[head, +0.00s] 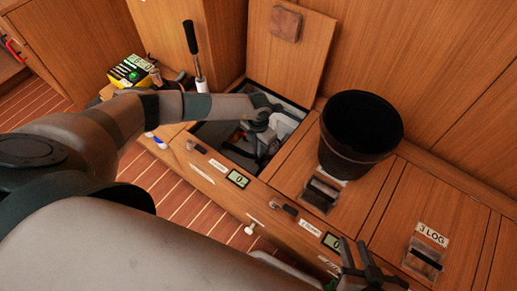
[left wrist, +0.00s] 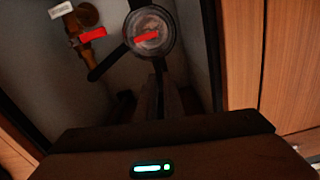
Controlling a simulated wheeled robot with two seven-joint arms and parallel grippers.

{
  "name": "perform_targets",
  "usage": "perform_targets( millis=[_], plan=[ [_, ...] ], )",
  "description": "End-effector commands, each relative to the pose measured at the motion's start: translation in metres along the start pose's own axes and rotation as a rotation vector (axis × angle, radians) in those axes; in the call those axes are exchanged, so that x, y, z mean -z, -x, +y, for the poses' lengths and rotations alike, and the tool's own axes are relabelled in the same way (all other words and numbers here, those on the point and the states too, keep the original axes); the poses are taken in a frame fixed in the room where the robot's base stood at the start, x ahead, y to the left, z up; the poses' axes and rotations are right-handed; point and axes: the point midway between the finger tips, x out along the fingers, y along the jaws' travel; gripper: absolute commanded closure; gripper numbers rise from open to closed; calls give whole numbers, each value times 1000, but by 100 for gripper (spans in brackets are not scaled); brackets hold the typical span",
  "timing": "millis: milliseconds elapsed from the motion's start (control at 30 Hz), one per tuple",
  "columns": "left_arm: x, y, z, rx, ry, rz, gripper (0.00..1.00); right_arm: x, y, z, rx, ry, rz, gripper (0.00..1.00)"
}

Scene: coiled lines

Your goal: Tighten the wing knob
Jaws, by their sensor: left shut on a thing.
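My left gripper (head: 262,132) reaches down into the open locker compartment (head: 223,150). In the left wrist view its fingers (left wrist: 162,88) are dark and close together, shut on the dark wing knob (left wrist: 104,66) at the near edge of a round fitting (left wrist: 150,32). The fitting has a dark ring, a pale top and a red mark. One dark wing sticks out to the lower left; the gripped part is mostly hidden by the fingers. My right gripper (head: 364,264) is at the bottom of the head view, empty, with its fingers apart.
A brass valve with a red handle (left wrist: 92,34) sits beside the fitting. The raised wooden lid (head: 288,48) stands behind the compartment. A black bucket (head: 360,135) stands on the closed lid to the right. A yellow meter (head: 133,70) and an upright handle (head: 192,45) are at left.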

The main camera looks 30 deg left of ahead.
Motion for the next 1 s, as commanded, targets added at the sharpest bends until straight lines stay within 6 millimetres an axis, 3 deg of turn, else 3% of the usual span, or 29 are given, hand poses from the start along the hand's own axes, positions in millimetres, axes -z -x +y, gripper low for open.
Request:
perform_targets(
  millis=[300, 767, 800, 867, 1000],
  plan=[
    [0, 0, 0, -1, -128, 1, 100, 7, -1, -2, 5, 9, 40, 69],
    [0, 0, 0, -1, -146, 1, 100, 8, -1, -3, 7, 10, 46, 69],
    [0, 0, 0, -1, -146, 1, 85, 8, -1, -3, 7, 10, 45, 69],
    [0, 0, 0, -1, -145, 1, 73, 8, -1, -3, 7, 9, 45, 69],
    [0, 0, 0, -1, -145, 0, 73, 8, -1, -4, 7, 8, 44, 69]
  ],
)
